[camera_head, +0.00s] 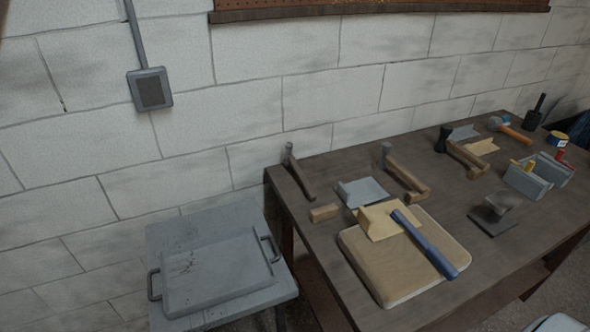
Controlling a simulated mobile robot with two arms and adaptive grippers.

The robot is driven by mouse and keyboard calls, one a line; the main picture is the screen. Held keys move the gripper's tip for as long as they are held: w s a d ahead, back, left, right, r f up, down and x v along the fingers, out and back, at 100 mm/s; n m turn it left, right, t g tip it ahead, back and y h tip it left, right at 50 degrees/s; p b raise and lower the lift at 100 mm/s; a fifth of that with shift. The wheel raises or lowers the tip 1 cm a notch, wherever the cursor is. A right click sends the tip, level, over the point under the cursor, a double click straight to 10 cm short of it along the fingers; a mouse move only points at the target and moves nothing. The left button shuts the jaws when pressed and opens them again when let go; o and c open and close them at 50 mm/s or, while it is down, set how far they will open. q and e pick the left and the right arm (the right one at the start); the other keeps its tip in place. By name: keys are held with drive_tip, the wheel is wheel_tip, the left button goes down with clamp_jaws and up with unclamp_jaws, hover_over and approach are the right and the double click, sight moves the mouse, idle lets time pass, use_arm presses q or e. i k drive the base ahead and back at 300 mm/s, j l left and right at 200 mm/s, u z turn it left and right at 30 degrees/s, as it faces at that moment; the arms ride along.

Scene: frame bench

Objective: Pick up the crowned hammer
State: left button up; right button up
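Several hammers lie or stand along the back of the dark workbench (310,225). One with a dark head and a brown handle (299,176) is at the back left corner. One with a grey head and a wooden handle (404,176) is right of it. One with a black head and a wooden handle (464,155) is further right. An orange-handled tool with a blue and grey head (512,130) and a black mallet-like tool (534,115) are at the far right. I cannot tell which is crowned. Neither gripper is in view.
A beige board (375,275) carries a tan block (376,221) and a blue bar (430,247). A grey open box (540,180) holds small tools. A lower grey table with a tray (220,275) stands left. The bench's front left strip is clear.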

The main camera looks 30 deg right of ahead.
sight(289, 160)
drive_tip(key=i+j+z, duration=0.25)
drive_tip(key=j, duration=0.4)
drive_tip(key=i+j+z, duration=0.1)
drive_tip(key=i+j, duration=0.2)
